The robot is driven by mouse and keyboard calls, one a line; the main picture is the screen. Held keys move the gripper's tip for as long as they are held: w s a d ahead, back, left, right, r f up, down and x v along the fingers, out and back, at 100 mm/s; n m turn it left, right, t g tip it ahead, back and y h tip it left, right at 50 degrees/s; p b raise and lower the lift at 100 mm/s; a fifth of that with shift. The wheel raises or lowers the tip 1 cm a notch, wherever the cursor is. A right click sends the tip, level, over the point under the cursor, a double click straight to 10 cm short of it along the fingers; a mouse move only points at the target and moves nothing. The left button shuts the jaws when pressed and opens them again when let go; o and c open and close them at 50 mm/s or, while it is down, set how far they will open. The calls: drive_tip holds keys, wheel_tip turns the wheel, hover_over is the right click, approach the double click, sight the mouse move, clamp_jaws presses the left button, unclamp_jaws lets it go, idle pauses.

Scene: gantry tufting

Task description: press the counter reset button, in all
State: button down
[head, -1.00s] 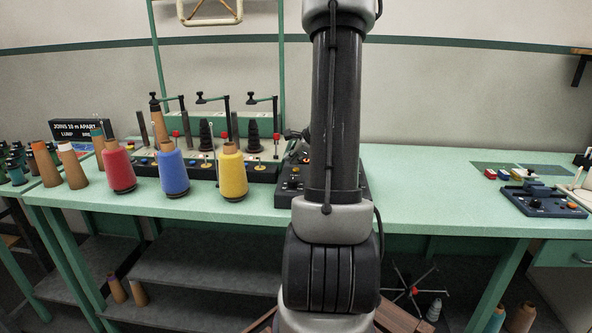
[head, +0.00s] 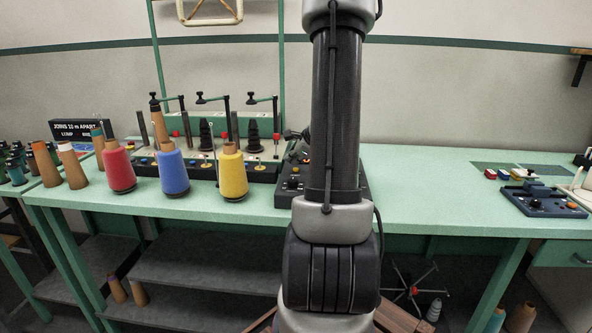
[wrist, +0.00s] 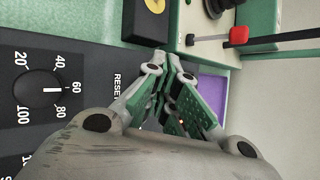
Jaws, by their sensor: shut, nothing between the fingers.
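The dark control panel (wrist: 75,58) fills the left of the wrist view, with a dial (wrist: 42,90) numbered 20 to 100. The word RESET (wrist: 117,93) is printed near its edge, right beside my gripper (wrist: 170,75). My gripper is shut and empty, its fingers over the area just past this label. No reset button can be made out; the fingers may cover it. In the head view a dark console (head: 289,185) on the bench is partly hidden behind my arm, and my gripper is not visible there.
Red (head: 119,170), blue (head: 172,172) and yellow (head: 233,175) yarn cones stand left of the console on the green bench (head: 440,190). A red knob (wrist: 238,37) on a rod is close to the fingers. Another control box (head: 545,200) sits at the right.

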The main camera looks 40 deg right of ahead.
drive_tip(key=shift+f, duration=0.35)
drive_tip(key=shift+f, duration=0.45)
idle(0.7)
drive_tip(key=shift+r, duration=0.85)
drive_tip(key=shift+r, duration=0.1)
drive_tip(key=shift+r, duration=2.45)
